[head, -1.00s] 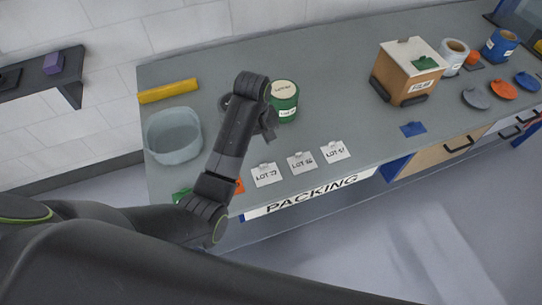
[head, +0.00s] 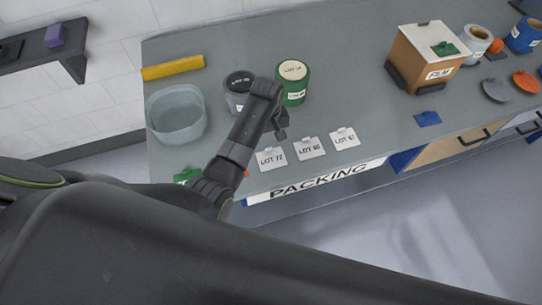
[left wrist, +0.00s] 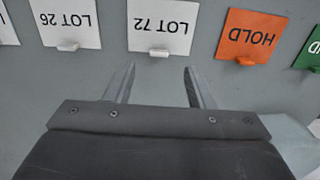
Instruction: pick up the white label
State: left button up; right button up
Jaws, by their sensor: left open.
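Three white labels with clips lie in a row along the bench's front edge: LOT 72 (head: 271,158), a middle one (head: 309,148) and a right one (head: 344,138). My left gripper (head: 281,130) hangs just behind the LOT 72 label, open and empty. In the left wrist view the open fingers (left wrist: 160,74) point at the LOT 72 label (left wrist: 160,24), whose clip lies just beyond the gap between the tips. The LOT 26 label (left wrist: 64,20) lies to its left there. My right gripper is not in view.
An orange HOLD label (left wrist: 250,36) and a green label (left wrist: 313,50) lie beside LOT 72. A blue-grey bin (head: 176,118), yellow bar (head: 173,67) and FILM box (head: 426,62) stand further off.

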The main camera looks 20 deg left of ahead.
aim_at(269, 148)
pick_arm(q)
jog(key=shift+f+p, duration=0.5)
jog(key=shift+f, duration=2.35)
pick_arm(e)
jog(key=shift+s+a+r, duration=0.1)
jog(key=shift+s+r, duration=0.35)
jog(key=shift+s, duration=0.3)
pick_arm(q)
jog(key=c, duration=0.9)
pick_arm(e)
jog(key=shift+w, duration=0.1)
